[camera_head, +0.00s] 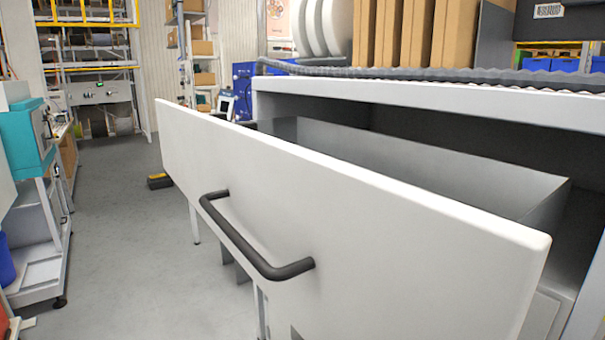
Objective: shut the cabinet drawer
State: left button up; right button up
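The cabinet drawer (400,235) is pulled well out of the white cabinet (440,95). Its wide white front panel runs slantwise from the upper left to the lower right of the view. A dark bar handle (245,238) is fixed on the front panel. Behind the panel, the grey inside of the drawer (410,155) shows and looks empty where visible. Neither of my grippers is in view.
Brown boxes (415,30) and white discs (320,25) stand on top of the cabinet. Shelving (95,70) is at the back left, and a teal machine (25,140) on a stand is at the left. Grey floor (130,240) is open left of the drawer.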

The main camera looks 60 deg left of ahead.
aim_at(350, 233)
jog(key=u, duration=2.35)
